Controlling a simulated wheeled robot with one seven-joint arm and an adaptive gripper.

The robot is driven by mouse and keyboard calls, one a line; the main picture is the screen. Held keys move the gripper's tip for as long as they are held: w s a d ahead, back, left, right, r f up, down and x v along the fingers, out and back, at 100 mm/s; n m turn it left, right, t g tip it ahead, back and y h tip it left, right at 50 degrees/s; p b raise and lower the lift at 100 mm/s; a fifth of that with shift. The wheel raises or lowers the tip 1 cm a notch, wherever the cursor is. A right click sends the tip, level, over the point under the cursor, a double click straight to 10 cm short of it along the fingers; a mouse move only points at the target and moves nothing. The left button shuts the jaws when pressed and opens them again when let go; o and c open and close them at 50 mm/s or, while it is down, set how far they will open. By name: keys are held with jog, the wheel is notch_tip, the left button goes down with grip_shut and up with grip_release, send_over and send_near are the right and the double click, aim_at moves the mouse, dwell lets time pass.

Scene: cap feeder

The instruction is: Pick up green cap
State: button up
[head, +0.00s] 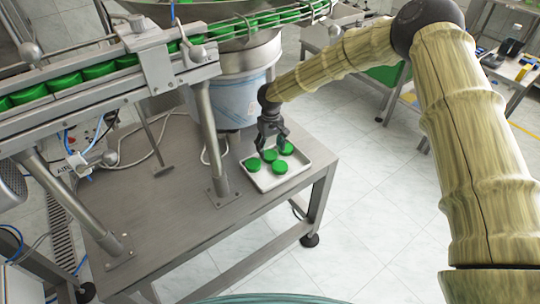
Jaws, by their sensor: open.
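Several green caps lie in a shallow white tray on the steel table. One cap (280,167) is at the tray's front right, one (253,164) at the left, one (270,155) in the middle and one (287,148) at the back right. My gripper (271,147) is over the back part of the tray (264,187), pointing down, with its fingers apart. Its fingers partly cover the caps behind them. I cannot tell whether a fingertip touches a cap.
A feeder rail (110,78) full of green caps runs above the table (170,225) at the left. Metal posts (212,140) hold it up close to the tray. A metal bowl feeder (240,75) stands behind. The table's front surface is clear.

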aim_at(271, 155)
notch_tip(271, 155, down, 2)
jog(key=shift+w+f, duration=0.1)
jog(key=shift+s+f+p, duration=0.2)
jog(key=shift+f+p, duration=0.25)
jog(key=shift+f, duration=0.45)
jog(key=shift+w+r, duration=0.1)
jog(key=shift+r, duration=0.05)
jog(key=c, duration=0.4)
jog(key=shift+c, duration=0.3)
